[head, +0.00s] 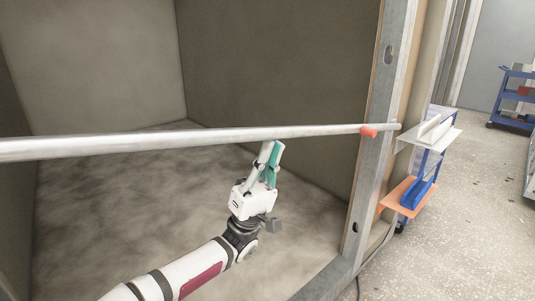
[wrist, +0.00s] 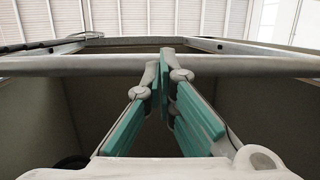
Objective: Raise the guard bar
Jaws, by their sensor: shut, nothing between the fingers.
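The guard bar (head: 180,138) is a long grey metal tube that runs across the pod's open front, nearly level in the head view. Its right end lies against the metal post (head: 378,110), beside an orange-red peg (head: 368,132). My gripper (head: 269,146) is shut and empty, pointing up, with its fingertips at the bar's underside. In the wrist view the bar (wrist: 80,65) crosses behind the green-padded fingertips (wrist: 165,62) of my gripper. I cannot tell whether the tips touch the bar. The bar's left end is out of view.
The pod's walls and mottled floor (head: 120,215) surround my arm, with open room below the bar. A blue cart with a white top and an orange shelf (head: 410,197) stands just right of the post. Another blue cart (head: 515,95) stands farther back.

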